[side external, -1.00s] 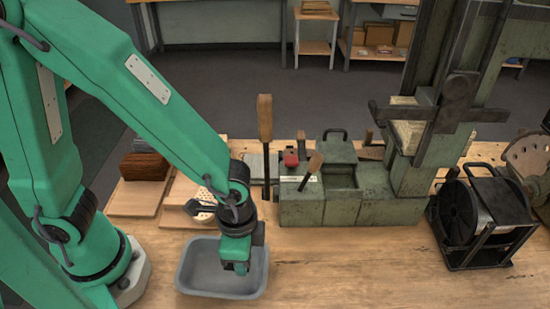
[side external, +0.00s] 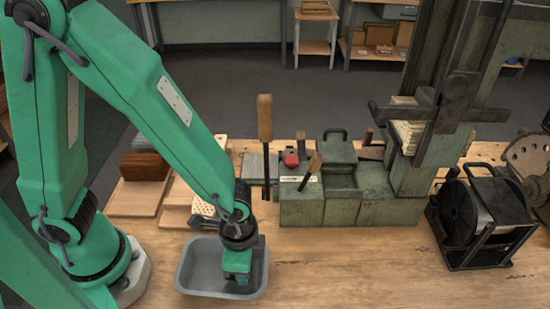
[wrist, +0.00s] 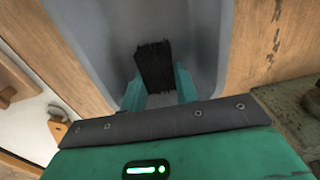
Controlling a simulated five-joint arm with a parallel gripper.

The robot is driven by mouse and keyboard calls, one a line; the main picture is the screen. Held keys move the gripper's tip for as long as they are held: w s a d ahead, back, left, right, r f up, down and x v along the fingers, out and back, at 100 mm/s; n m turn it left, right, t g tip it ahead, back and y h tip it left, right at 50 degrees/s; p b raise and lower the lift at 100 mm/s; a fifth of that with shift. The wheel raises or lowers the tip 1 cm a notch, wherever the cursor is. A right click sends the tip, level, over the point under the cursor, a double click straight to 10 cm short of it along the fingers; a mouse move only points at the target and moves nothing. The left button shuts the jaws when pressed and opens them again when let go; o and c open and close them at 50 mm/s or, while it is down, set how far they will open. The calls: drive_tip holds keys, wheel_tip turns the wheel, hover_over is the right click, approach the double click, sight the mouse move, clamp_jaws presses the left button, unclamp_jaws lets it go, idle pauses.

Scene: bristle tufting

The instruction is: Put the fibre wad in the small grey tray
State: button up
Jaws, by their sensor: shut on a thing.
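The fibre wad (wrist: 154,66) is a black, bristly block. In the wrist view it sits between the two green fingers of my gripper (wrist: 160,86), which is shut on it. Behind it shows the inside of the small grey tray (wrist: 208,25). In the side view my gripper (side external: 238,280) points down inside the tray (side external: 196,272), towards its right part. The wad is hidden there by the gripper and the tray. I cannot tell whether the wad touches the tray floor.
A green machine (side external: 350,195) with upright levers stands behind and right of the tray. A black spool frame (side external: 483,222) is at the right. Boards with brushes (side external: 205,210) lie behind the tray. The wooden bench (side external: 350,270) is clear right of the tray.

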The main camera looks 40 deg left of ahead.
drive_tip(key=shift+f, duration=0.15)
drive_tip(key=o, duration=0.9)
drive_tip(key=shift+o, duration=0.2)
wheel_tip(320, 180, up, 12)
drive_tip(key=shift+r, duration=0.2)
idle(0.8)
